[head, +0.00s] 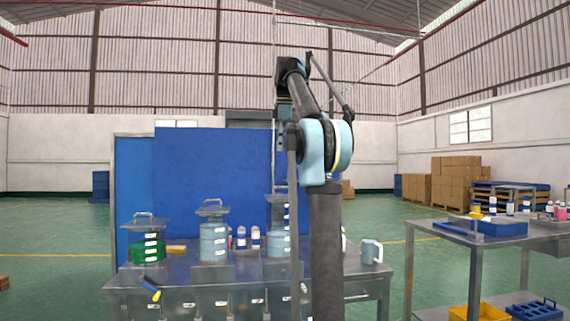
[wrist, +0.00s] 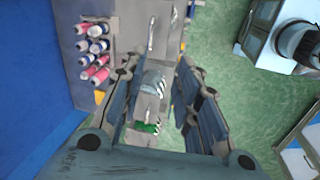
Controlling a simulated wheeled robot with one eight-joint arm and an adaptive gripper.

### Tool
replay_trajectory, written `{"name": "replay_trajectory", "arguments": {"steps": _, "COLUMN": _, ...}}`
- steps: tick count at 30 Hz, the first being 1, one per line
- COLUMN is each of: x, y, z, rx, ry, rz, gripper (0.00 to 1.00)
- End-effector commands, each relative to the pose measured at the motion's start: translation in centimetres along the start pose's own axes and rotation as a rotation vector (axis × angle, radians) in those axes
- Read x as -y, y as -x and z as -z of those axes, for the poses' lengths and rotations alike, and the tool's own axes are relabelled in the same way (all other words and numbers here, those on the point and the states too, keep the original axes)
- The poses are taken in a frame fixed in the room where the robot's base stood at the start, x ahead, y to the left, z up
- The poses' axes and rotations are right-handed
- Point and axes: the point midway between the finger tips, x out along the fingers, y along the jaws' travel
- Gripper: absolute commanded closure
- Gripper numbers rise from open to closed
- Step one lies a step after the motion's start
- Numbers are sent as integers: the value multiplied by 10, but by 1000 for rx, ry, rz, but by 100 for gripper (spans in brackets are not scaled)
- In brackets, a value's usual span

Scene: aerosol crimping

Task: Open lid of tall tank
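Three lidded tanks stand in a row on the metal table. The left tank (head: 150,250) shows green contents. The middle tank (head: 214,242) is pale, and its handled lid (head: 213,211) sits on top. The right tank (head: 279,243) reaches highest in the picture and is partly hidden by my arm; its lid appears to be on. I cannot tell for sure which is the tall tank. In the wrist view, my gripper (wrist: 158,72) is open and empty, its fingers spread on either side of the view of the table and tanks, apparently well above them.
Pink and blue bottles (wrist: 95,45) stand beside the tanks. A grey mug-like container (head: 371,251) is at the table's right. A side table (head: 459,235) holds a blue tray (head: 505,229). A blue panel (head: 190,170) stands behind the tanks. Space above the tanks looks free.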

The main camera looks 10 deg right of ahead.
Motion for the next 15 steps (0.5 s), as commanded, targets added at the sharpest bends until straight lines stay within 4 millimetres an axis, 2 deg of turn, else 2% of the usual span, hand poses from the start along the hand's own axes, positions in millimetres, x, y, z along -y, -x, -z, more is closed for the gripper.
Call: {"name": "replay_trajectory", "arguments": {"steps": 15, "x": 44, "y": -36, "z": -5, "rx": 0, "ry": -199, "rz": 0, "gripper": 70}}
